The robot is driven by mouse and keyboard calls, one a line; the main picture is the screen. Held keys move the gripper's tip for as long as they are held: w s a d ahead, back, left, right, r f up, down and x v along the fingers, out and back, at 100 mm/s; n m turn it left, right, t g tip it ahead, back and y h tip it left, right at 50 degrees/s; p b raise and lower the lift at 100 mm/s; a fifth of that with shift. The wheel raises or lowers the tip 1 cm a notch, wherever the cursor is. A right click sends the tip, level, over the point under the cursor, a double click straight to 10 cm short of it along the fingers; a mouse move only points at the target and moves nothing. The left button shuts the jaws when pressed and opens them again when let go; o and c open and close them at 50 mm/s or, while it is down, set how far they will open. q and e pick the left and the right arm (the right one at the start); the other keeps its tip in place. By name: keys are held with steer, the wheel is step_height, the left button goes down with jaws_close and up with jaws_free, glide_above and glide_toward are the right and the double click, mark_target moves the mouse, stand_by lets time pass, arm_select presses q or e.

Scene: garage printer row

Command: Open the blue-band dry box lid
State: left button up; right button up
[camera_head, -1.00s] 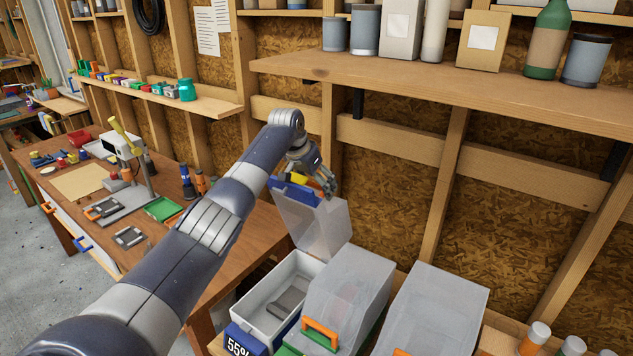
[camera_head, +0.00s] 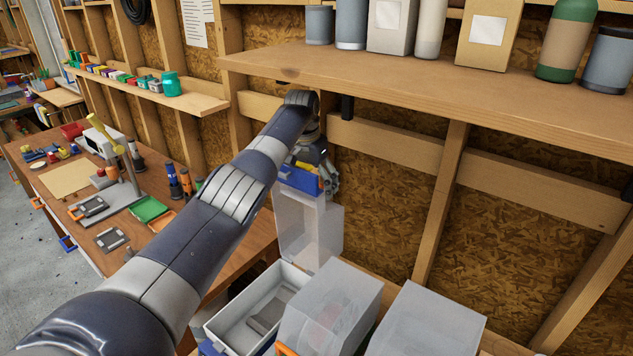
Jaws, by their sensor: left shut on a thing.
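The blue-band dry box (camera_head: 222,324) stands open at the lower middle, and a grey item lies inside its white tub. Its translucent lid (camera_head: 310,232) is raised about upright behind the tub, with the blue band (camera_head: 298,180) at its top edge. My left gripper (camera_head: 326,178) is at that top edge, shut on the lid by the blue band and a yellow part (camera_head: 306,166). The fingers partly hide the yellow part. My right gripper is not in view.
Two closed translucent boxes (camera_head: 332,305) (camera_head: 428,322) stand to the right of the open box. A wooden shelf (camera_head: 430,85) with bottles and cartons juts out above the lid. A workbench (camera_head: 62,205) with tools is at left.

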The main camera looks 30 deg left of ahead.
arm_select(q)
steer(key=o, duration=1.5)
steer(key=shift+s+f, duration=0.1)
steer(key=shift+o, duration=0.2)
